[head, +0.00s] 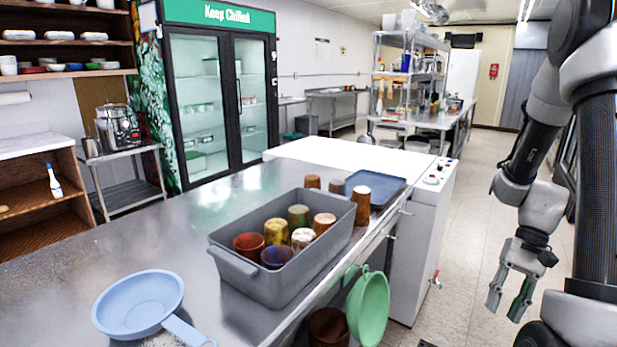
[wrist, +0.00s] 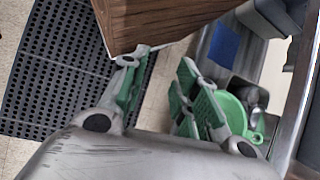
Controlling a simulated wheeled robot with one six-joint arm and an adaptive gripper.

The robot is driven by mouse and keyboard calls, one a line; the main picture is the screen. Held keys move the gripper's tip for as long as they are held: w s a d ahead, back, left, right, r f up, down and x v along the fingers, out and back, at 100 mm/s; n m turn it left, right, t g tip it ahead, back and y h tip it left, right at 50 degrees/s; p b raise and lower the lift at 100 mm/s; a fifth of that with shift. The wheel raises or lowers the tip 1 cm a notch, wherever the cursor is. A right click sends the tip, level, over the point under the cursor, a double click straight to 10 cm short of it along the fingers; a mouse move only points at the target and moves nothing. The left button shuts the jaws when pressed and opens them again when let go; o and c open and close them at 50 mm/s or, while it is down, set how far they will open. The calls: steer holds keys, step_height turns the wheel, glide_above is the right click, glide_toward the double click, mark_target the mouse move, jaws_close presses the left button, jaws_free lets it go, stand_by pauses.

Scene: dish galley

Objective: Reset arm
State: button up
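My arm hangs at the right of the head view, with my gripper (head: 509,293) pointing down over the floor beside the counter. Its two fingers with green pads are spread apart and nothing is between them. In the wrist view my gripper (wrist: 160,95) also shows open and empty, with a wooden cabinet corner (wrist: 160,25) beyond the fingertips. It touches nothing that I can see in the head view.
A black perforated mat (wrist: 60,70) lies on the floor. The right aisle floor (head: 470,200) is clear.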

steer(key=s+a+r+n+t+h, duration=0.2)
steer(key=s+a+r+n+t, duration=0.1)
steer(key=r, duration=0.8)
steer(key=s+a+r+n+t+h, duration=0.3)
steer(key=s+r+t, duration=0.1)
steer(key=r, duration=0.7)
steer(key=shift+a+r+t, duration=0.15)
steer(key=shift+r+t, duration=0.1)
steer(key=shift+t, duration=0.65)
